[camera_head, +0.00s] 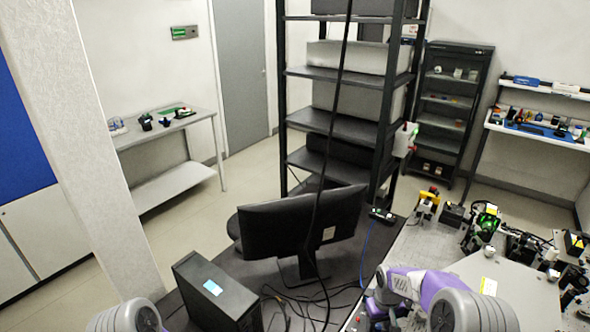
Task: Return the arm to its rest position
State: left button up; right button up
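My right arm (402,284), purple and white with a ribbed grey joint, is folded low at the bottom right. It lies in front of the near edge of the optical bench (425,245). I make out no fingers of my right gripper. Of my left arm, only a ribbed grey joint (125,317) with a little purple shows at the bottom left edge. My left gripper is out of the picture. I see nothing held by either arm.
A black computer case (215,290) and a monitor (300,222) stand on the dark desk, with loose cables in front. Optical parts (484,224) crowd the bench at right. A tall black rack (345,127) stands behind. A pale pillar (85,130) rises at left.

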jog(key=shift+r+m, duration=0.1)
jog(key=shift+m, duration=0.3)
